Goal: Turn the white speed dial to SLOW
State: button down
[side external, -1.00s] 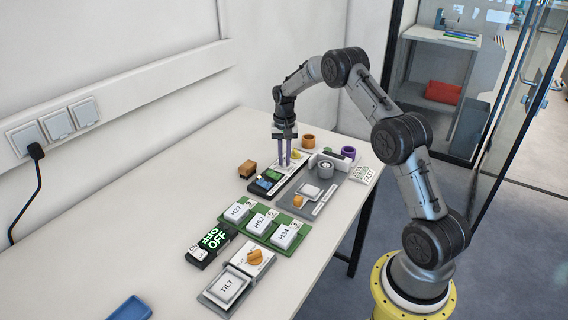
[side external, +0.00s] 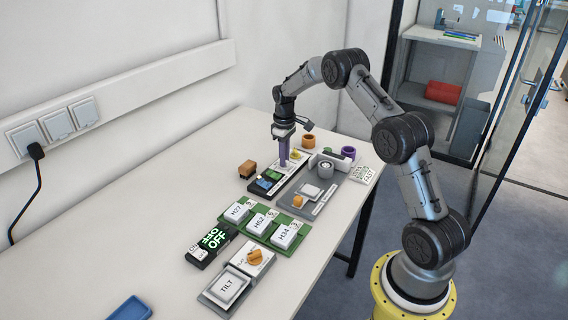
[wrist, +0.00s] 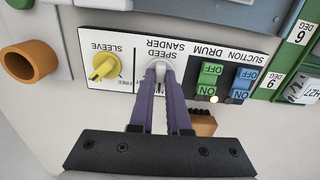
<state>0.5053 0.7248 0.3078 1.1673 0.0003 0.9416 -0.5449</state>
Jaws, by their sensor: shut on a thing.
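The white speed dial (wrist: 159,72) sits on the labelled control panel (wrist: 128,48), under the SANDER SPEED print, which reads upside down in the wrist view. My gripper (wrist: 159,76) has its two purple fingers closed on the dial, one on each side. The fingers hide most of the dial and the speed marks around it, so I cannot read its setting. In the side view my gripper (side external: 283,164) points straight down at the panel, and the dial is hidden there.
A yellow sleeve dial (wrist: 104,66) is beside the white dial. Green (wrist: 210,78) and blue (wrist: 243,83) switches sit on its other side. A brown block (wrist: 204,123) lies by the panel edge. An orange ring (wrist: 28,62) stands nearby.

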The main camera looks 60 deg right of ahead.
jog(key=n, duration=0.4)
jog(key=shift+n, duration=0.4)
jog(key=n, duration=0.5)
jog(key=shift+n, duration=0.4)
jog(key=c, duration=1)
grip_release()
jog(key=shift+r, duration=0.1)
jog(key=shift+r, duration=3.4)
